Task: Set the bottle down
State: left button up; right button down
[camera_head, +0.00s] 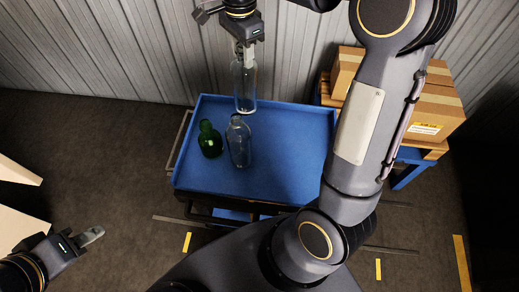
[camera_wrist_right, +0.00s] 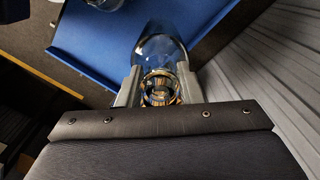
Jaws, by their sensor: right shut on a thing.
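My right gripper (camera_head: 243,50) is shut on the neck of a clear glass bottle (camera_head: 244,86) at the far edge of the blue cart top (camera_head: 290,158). The bottle is upright; whether its base touches the cart top, I cannot tell. In the right wrist view, the held bottle (camera_wrist_right: 160,52) sits between the two fingers (camera_wrist_right: 158,88). A green bottle (camera_head: 210,140) and another clear bottle (camera_head: 239,142) stand on the cart, nearer to me. My left gripper (camera_head: 92,236) is at the lower left, away from the cart; its finger gap is not clear.
Cardboard boxes (camera_head: 430,110) sit on a wooden pallet to the right of the cart. A corrugated wall (camera_head: 120,50) is behind. The right part of the cart top is bare, partly hidden by my right arm. Pale boxes (camera_head: 14,225) show at the left edge.

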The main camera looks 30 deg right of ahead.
aim_at(245, 89)
notch_tip(245, 89, down, 2)
jog(key=shift+s+f+b, duration=0.1)
jog(key=shift+b, duration=0.35)
notch_tip(245, 89, down, 10)
jog(key=shift+r, duration=0.1)
jog(key=c, duration=1)
grip_release()
jog(key=shift+f, duration=0.2)
